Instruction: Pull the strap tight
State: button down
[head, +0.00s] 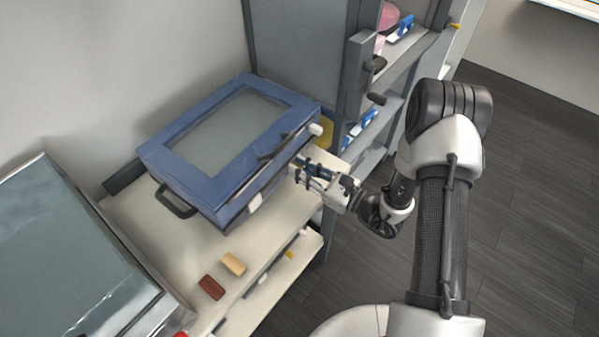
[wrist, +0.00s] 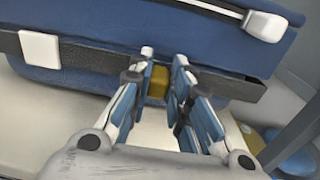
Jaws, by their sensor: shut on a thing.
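A blue case (head: 208,193) with a grey-green panel in its lid lies on a pale shelf. A black strap (wrist: 85,78) runs across its front side, with a white square buckle (wrist: 40,48) on its left part. The buckle also shows in the head view (head: 255,202). An ochre tab (wrist: 156,86) shows at the strap between my fingers. My gripper (head: 303,172) is at the front right of the case, shut on the tab; it also shows in the wrist view (wrist: 163,62). My fingers hide part of the strap there.
A dark red block (head: 211,287) and a tan block (head: 233,263) lie on the shelf in front of the case. A grey shelf unit (head: 352,85) with pegs stands close to the right. A large grey-topped box (head: 70,250) is at left.

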jog(key=c, duration=1.5)
grip_release()
jog(key=shift+w+d, duration=0.1)
jog(key=v, duration=1.2)
